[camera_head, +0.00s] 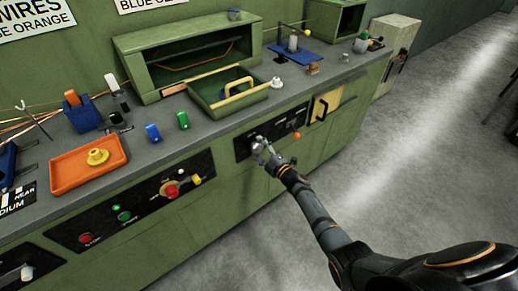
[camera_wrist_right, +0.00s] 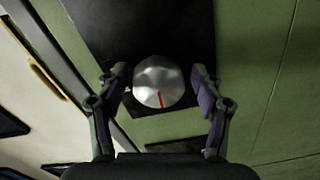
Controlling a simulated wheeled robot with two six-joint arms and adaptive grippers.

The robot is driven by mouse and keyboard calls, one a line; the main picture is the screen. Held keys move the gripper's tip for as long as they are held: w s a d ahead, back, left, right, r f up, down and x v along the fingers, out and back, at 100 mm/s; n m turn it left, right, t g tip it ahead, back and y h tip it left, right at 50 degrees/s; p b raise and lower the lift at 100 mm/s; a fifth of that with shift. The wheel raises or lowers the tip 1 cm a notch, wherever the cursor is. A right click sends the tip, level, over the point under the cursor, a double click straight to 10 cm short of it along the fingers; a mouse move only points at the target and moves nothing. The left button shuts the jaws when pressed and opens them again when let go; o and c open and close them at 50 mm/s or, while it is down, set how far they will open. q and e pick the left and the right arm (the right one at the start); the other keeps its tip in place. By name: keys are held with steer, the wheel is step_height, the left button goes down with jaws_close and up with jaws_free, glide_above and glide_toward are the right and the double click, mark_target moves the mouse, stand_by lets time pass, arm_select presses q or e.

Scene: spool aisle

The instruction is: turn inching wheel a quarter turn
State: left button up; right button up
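The inching wheel appears to be the silver, lobed knob (camera_wrist_right: 158,84) with a red line on its face, on a black panel in the right wrist view. The red line points toward the bottom of that view, slightly right. My right gripper (camera_wrist_right: 160,88) is open, with one finger on each side of the knob. A narrow gap shows on both sides, so the fingers look apart from it. In the head view my right gripper (camera_head: 263,152) is at the black panel (camera_head: 243,147) on the cabinet front and mostly hides the knob. My left gripper is not in view.
A red button (camera_head: 171,190) and a yellow knob (camera_head: 196,180) are on the panel to the left. A green tray (camera_head: 205,103) stands on the counter above. The floor (camera_head: 430,130) at right is clear.

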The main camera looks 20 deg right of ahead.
steer(key=v, duration=1.2)
steer(key=shift+r, duration=0.1)
steer(key=s+d+f+m+g+h+p, duration=0.35)
steer(key=s+f+m, duration=0.25)
steer(key=s+f, duration=0.4)
steer(key=s+d+f+m+g+h+p, duration=0.35)
steer(key=s+f+m, duration=0.3)
steer(key=f, duration=0.65)
steer(key=s+a+f+m+g+p, duration=0.1)
steer(key=s+f+m+g, duration=0.1)
steer(key=s, duration=0.7)
steer(key=s+a+f+m+g, duration=0.1)
steer(key=s+f+g, duration=0.3)
steer(key=s, duration=0.6)
steer(key=s+a+f+m+g+p, duration=0.1)
steer(key=s+f+m+g, duration=0.1)
steer(key=s, duration=0.8)
steer(key=shift+a+f+m+g+p, duration=0.25)
steer(key=shift+f+m+g, duration=0.2)
steer(key=shift+f, duration=0.25)
